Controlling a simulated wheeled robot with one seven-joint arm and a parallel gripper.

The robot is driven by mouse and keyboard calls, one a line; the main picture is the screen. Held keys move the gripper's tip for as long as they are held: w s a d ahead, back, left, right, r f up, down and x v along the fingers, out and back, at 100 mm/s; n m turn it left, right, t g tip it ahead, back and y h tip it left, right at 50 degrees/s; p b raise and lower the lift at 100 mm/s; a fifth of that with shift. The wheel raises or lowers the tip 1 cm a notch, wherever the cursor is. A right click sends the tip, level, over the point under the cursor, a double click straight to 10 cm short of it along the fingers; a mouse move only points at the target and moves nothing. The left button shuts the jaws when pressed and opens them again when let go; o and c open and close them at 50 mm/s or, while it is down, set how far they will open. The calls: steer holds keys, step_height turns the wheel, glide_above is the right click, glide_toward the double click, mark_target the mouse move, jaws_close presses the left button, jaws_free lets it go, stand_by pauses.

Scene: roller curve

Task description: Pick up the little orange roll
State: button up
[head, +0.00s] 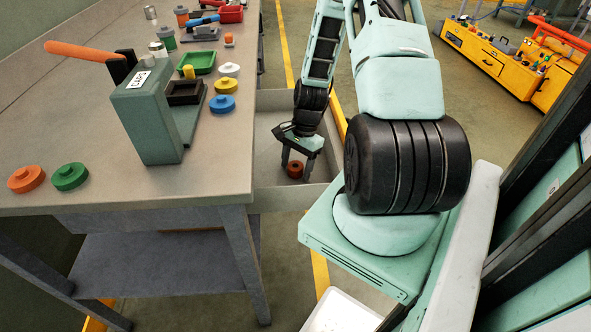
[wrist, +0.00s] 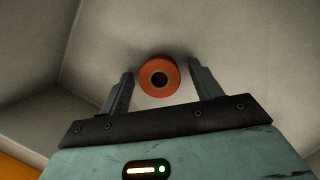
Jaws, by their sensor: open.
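The little orange roll (head: 295,169) lies in an open grey drawer (head: 268,198) at the right side of the workbench. It shows in the wrist view (wrist: 159,76) as a short orange ring with a dark centre hole. My gripper (head: 296,166) reaches down into the drawer with its fingers open on either side of the roll. In the wrist view my gripper (wrist: 158,90) has one finger left and one right of the roll, with gaps between. The roll sits near the fingertips, slightly beyond them. Nothing is held.
The drawer walls (wrist: 50,60) stand close around my gripper. The workbench (head: 215,160) beside it carries a green press with an orange handle (head: 150,110), coloured knobbed discs (head: 70,176) and a green tray (head: 197,62). A yellow cabinet (head: 490,55) stands at the back right.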

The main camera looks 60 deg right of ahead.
steer(key=c, duration=1)
steer(key=shift+c, duration=0.2)
